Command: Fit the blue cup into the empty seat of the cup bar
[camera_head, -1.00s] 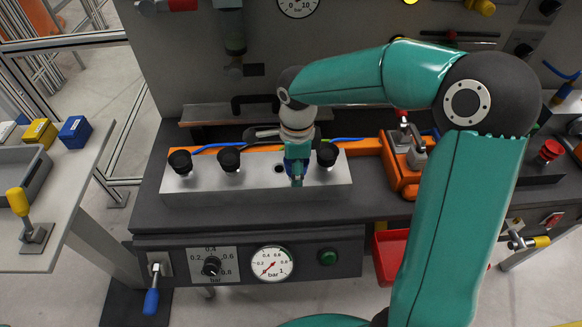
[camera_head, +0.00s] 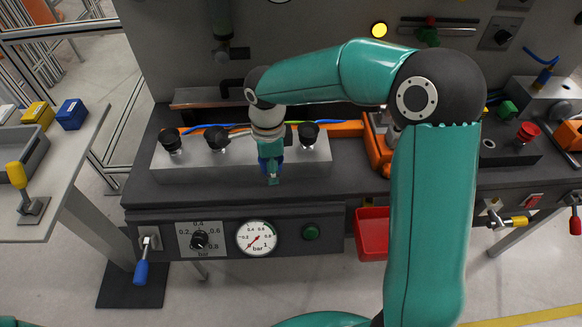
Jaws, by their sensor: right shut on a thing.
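The cup bar (camera_head: 200,170) is a pale grey metal block on the dark bench. Black cups (camera_head: 171,141) stand on it: two on its left part and one (camera_head: 308,134) near its right end. My right gripper (camera_head: 271,170) points down at the bar in the gap between the middle and right black cups. It is shut on the blue cup (camera_head: 281,158), of which only a little dark blue shows beside the fingers. The gripper hides the empty seat, and I cannot tell whether the cup touches the bar. My left gripper is out of view.
Blue and orange lines run behind the bar. An orange fixture (camera_head: 376,150) stands to its right, partly behind my right arm. A pressure gauge (camera_head: 257,239) and a knob (camera_head: 200,239) are on the bench front below. A red bin (camera_head: 371,234) hangs to their right.

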